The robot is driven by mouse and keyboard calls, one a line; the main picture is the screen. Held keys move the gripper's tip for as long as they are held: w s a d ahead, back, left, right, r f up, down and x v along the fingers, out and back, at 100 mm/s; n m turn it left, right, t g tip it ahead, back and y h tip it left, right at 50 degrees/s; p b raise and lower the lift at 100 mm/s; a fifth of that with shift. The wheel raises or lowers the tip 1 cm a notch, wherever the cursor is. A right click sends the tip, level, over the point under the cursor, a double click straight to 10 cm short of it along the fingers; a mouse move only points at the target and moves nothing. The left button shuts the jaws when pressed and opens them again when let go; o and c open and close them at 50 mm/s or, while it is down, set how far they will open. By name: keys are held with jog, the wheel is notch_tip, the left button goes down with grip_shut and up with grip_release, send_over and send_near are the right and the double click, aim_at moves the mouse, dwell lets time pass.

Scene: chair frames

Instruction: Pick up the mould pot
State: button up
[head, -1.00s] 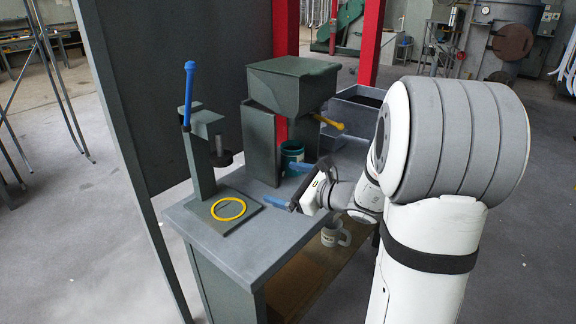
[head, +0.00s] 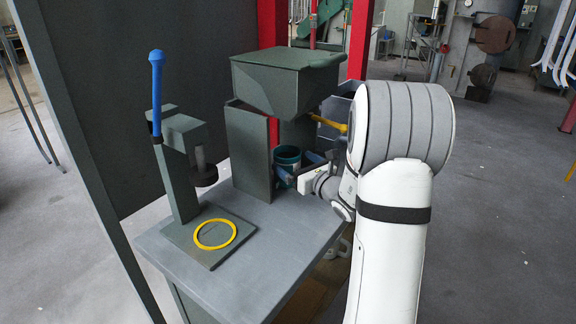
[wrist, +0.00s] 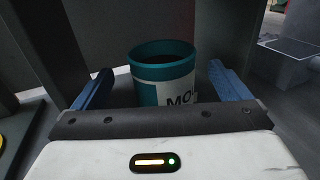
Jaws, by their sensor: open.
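The mould pot (wrist: 146,92) is a teal cup with a white label reading "MO…" and a dark inside. It stands upright under the hopper of the grey machine. In the head view the pot (head: 287,158) shows just left of my gripper's tip. My gripper (wrist: 160,88) is open, its blue fingers on either side of the pot in the wrist view, with gaps on both sides. The lower part of the pot is hidden by the gripper body. In the head view my gripper (head: 300,170) reaches in from the right, partly hidden by my arm.
The hopper machine (head: 285,85) with a yellow handle (head: 330,123) overhangs the pot. A press with a blue lever (head: 156,90) and a yellow ring (head: 215,234) stands at the left of the bench (head: 250,265). The bench's front area is clear. A grey bin (wrist: 290,55) sits to the right.

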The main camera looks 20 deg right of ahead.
aim_at(287, 156)
jog(key=x, duration=0.5)
jog(key=shift+w+d+f, duration=0.1)
jog(key=shift+w+f, duration=0.05)
jog(key=shift+c, duration=0.3)
jog(key=c, duration=1.5)
